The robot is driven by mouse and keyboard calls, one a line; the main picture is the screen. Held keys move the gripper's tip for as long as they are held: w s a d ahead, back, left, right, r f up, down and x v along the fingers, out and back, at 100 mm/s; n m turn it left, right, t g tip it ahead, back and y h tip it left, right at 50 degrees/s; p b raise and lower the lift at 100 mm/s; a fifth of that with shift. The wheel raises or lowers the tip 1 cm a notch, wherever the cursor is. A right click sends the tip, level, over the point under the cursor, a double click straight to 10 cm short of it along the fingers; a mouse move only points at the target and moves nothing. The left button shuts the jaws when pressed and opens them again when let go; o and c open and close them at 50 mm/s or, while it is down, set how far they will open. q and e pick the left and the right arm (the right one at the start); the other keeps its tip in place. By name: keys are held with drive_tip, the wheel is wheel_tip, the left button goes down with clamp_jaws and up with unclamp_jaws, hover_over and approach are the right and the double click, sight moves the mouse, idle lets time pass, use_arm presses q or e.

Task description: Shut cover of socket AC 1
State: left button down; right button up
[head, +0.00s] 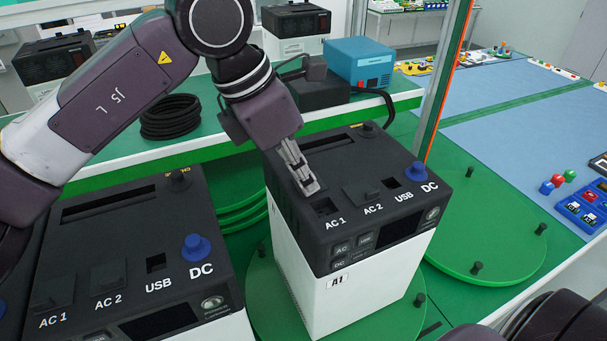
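The power unit marked A1 (338,284) stands upright on a green turntable, its black top facing me. Socket AC 1 (326,207) shows as a dark opening at the top's left front, above its label. Its cover cannot be made out clearly; my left gripper hides the area just behind the socket. My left gripper (310,187) reaches down from above, fingers together with no visible gap and nothing seen between them. Its tips are right behind the AC 1 opening; I cannot tell if they touch. My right gripper is out of view.
The AC 2 cover (362,194) lies flat beside AC 1. A blue DC knob (415,172) stands at the right. Another unit (127,240) is close on the left. A green shelf (220,147) with a black cable coil (170,117) is behind. An empty turntable (490,235) lies right.

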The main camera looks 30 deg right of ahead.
use_arm(q)
drive_tip(key=s+b, duration=0.3)
drive_tip(key=s, duration=0.1)
drive_tip(key=shift+s+a+f+b, duration=0.1)
drive_tip(key=shift+s+f+b, duration=0.05)
drive_tip(key=shift+s+b, duration=0.2)
drive_tip(key=shift+s, duration=0.55)
drive_tip(key=shift+w+r, duration=0.1)
drive_tip(key=shift+r, duration=0.1)
drive_tip(key=c, duration=2.1)
unclamp_jaws()
drive_tip(key=shift+a+r, duration=0.15)
drive_tip(key=shift+r, duration=0.15)
drive_tip(key=v, duration=1.1)
drive_tip(key=shift+r, duration=0.2)
